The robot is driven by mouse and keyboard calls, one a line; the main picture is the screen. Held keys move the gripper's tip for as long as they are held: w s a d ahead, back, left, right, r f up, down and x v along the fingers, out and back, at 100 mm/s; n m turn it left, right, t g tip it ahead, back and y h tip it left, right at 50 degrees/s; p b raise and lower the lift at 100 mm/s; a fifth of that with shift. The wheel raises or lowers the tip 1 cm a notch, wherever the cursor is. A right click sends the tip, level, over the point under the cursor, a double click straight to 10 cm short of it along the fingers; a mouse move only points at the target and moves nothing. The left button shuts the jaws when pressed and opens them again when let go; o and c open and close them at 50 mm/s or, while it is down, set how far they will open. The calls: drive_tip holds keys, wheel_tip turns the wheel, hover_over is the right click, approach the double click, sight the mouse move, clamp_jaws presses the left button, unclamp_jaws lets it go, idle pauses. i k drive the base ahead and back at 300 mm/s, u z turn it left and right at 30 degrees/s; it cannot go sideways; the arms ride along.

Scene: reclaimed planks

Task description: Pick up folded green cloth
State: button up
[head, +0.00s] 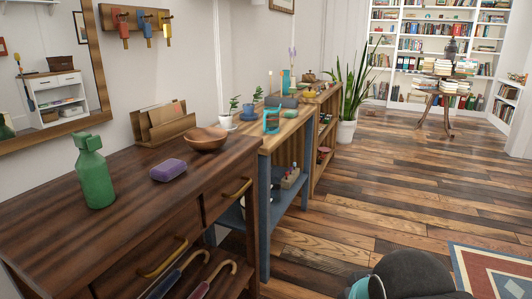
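I cannot make out a folded green cloth for sure in the head view. A small green patch (359,288) shows at the bottom edge beside a dark rounded shape, too cut off to tell what it is. My gripper's fingers do not show.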

sight(289, 114)
drive_tip(key=z, duration=0.35)
drive_tip(key=i, duration=2.3)
drive_tip(key=z, duration=0.3)
